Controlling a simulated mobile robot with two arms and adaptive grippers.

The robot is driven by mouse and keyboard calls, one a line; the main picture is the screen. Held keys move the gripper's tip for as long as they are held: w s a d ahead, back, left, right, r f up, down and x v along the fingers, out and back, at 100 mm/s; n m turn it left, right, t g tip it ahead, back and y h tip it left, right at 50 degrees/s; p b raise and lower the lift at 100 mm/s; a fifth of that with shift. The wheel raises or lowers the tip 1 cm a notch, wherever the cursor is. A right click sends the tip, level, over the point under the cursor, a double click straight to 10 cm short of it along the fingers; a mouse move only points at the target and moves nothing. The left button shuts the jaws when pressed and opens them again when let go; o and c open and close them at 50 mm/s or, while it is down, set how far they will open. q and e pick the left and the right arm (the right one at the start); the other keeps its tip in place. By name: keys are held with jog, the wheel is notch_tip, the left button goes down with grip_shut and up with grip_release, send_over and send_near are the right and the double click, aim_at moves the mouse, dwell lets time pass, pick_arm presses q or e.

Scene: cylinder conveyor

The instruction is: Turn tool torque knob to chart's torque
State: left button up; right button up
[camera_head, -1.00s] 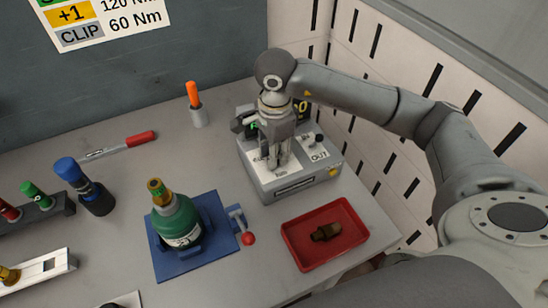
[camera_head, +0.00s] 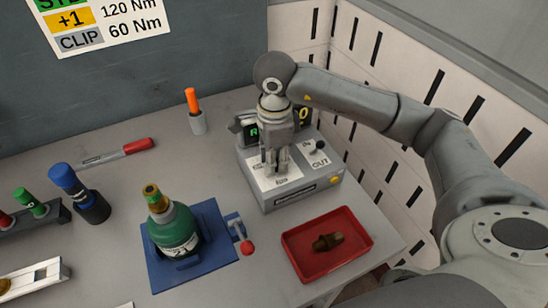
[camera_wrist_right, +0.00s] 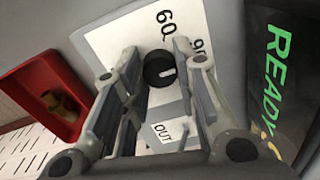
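The torque tool box (camera_head: 305,190) is a grey unit at the back right of the table, with white label plates. My right gripper (camera_head: 277,172) points down over its top. In the right wrist view, the black torque knob (camera_wrist_right: 160,69) with a white pointer mark sits between the two separated fingers (camera_wrist_right: 158,50); contact cannot be told. Labels 60 and 90 show beside it. The head view hides this knob behind the fingers. A green READY display (camera_wrist_right: 277,80) shows in the wrist view. The wall chart (camera_head: 100,22) reads CLIP 60 Nm and a 120 Nm row, cut off above. My left gripper is out of view.
A red tray (camera_head: 345,262) with a brown fitting (camera_head: 328,242) lies in front of the box. A green bottle (camera_head: 174,232) stands in a blue fixture (camera_head: 222,262). An orange-handled tool in a cup (camera_head: 196,112), a red-handled tool (camera_head: 125,150) and a blue-topped bottle (camera_head: 88,203) stand or lie left.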

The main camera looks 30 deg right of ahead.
jog(key=o, duration=0.4)
jog(key=shift+c, duration=0.2)
jog(key=shift+r, duration=0.2)
notch_tip(320, 180, up, 12)
jog(key=shift+s+f, duration=0.15)
dwell(0.4)
